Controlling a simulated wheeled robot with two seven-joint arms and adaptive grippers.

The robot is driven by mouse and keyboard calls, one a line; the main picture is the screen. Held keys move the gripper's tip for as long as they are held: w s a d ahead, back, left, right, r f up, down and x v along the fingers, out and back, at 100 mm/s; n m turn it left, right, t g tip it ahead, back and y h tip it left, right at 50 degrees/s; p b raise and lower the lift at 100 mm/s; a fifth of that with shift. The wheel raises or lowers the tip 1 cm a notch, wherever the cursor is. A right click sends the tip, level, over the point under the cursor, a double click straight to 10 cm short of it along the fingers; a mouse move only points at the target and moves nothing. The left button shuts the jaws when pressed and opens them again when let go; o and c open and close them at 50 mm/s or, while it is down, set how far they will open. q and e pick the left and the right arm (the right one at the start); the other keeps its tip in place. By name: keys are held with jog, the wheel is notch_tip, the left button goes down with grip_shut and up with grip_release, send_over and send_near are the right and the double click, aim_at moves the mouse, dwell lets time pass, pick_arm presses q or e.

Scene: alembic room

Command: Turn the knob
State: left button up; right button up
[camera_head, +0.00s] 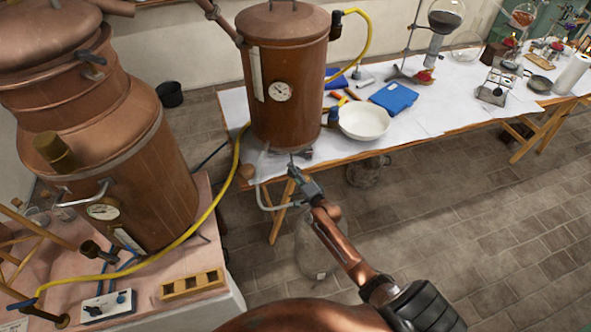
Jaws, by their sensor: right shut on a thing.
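My right gripper (293,167) reaches in from the bottom of the view to the front edge of the far table. It is shut on a small knob at the front of the low metal base (270,160) under the copper boiler (285,100). The fingers hide most of the knob, so its angle cannot be told. My left gripper is not in view.
A white bowl (364,120), blue books (394,97) and glassware stand on the table to the right. A yellow hose (226,190) runs from the boiler down to the left. A large copper still (135,160) fills the left side. Floor on the right is clear.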

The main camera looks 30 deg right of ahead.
jog(key=shift+a+n+p, duration=0.1)
jog(key=shift+n+p, duration=0.4)
jog(key=shift+p, duration=0.15)
jog(key=shift+f, duration=0.1)
jog(key=o, duration=1.2)
jog(key=s+r, duration=0.1)
jog(key=s, duration=1.1)
jog(key=shift+a+r, duration=0.2)
jog(key=shift+r, duration=0.1)
jog(key=shift+f, duration=0.1)
